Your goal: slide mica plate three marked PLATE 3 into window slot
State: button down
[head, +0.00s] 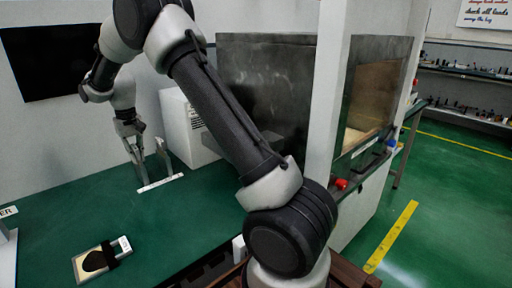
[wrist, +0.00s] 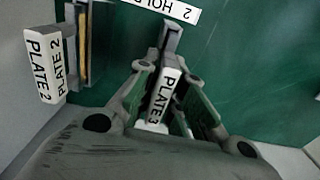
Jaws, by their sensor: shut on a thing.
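My gripper (wrist: 170,92) is shut on the white handle of mica plate three (wrist: 163,97), which reads PLATE 3 and lies between the two fingers in the wrist view. The plate's sheet is mostly hidden there. In the head view my gripper (head: 150,165) is low over the green bench, near a white label strip (head: 160,183); plate three cannot be made out there. Plate two, with a white handle (wrist: 45,65) marked PLATE 2, stands left of my gripper in the wrist view. I cannot pick out the window slot in either view.
A plate with a dark blotch (head: 94,262) lies on the green bench (head: 175,225). A white box (head: 187,128) stands behind my gripper. A large dark cabinet (head: 265,90) with a side opening (head: 372,95) stands right of the bench. My arm crosses the middle of the head view.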

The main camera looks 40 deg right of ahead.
jog(key=shift+r, duration=3)
